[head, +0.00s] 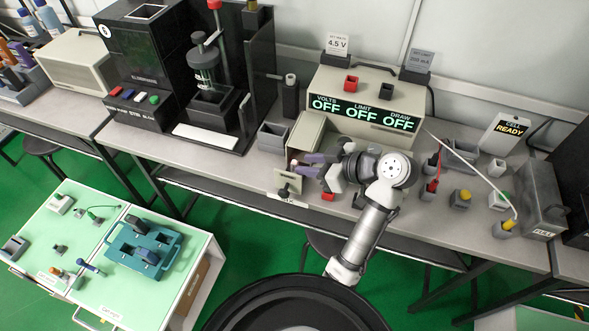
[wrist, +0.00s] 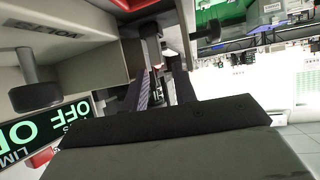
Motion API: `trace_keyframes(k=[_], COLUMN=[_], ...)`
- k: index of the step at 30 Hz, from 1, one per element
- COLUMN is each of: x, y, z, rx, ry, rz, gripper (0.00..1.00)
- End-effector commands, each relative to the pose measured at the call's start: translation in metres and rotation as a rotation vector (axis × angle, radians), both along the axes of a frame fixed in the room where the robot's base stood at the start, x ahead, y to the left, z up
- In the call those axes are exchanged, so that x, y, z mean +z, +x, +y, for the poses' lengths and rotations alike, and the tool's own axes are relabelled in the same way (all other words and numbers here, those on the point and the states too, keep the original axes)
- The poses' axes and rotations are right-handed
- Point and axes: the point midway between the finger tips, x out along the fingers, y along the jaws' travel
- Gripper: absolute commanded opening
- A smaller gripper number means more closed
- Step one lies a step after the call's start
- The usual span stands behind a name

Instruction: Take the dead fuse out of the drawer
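The small drawer (head: 284,187) is pulled out at the left front of the beige supply unit (head: 370,120). Its pale front has a dark knob. My gripper (head: 299,166) reaches in from the right over the drawer, with its purple-grey fingers at the drawer's inside. In the wrist view, a gap shows between the two fingers of my gripper (wrist: 160,82), so it looks open. A dark round knob (wrist: 36,90) is at the left there. I cannot make out the dead fuse; the fingers and drawer walls hide most of the inside.
The supply's display (head: 362,114) reads OFF three times. A red block (head: 328,197) lies near the bench's front edge, below my gripper. A grey open box (head: 272,137) stands left of the drawer. Several small holders and a red lead (head: 433,184) are to the right.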

Motion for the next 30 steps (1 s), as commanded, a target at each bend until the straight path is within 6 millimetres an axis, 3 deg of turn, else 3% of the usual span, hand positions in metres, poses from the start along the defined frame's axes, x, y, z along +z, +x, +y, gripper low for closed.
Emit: trace_keyframes(k=[12,21,27,30], x=[-0.024,-0.028,-0.028,-0.028], y=[0.023,0.025,0.025,0.025], z=[0.035,0.039,0.039,0.039], rx=[0.001,0.000,0.000,0.000], ry=[0.001,0.000,0.000,0.000], rz=[0.002,-0.002,-0.002,-0.002], gripper=[0.28,0.28,0.03,0.00])
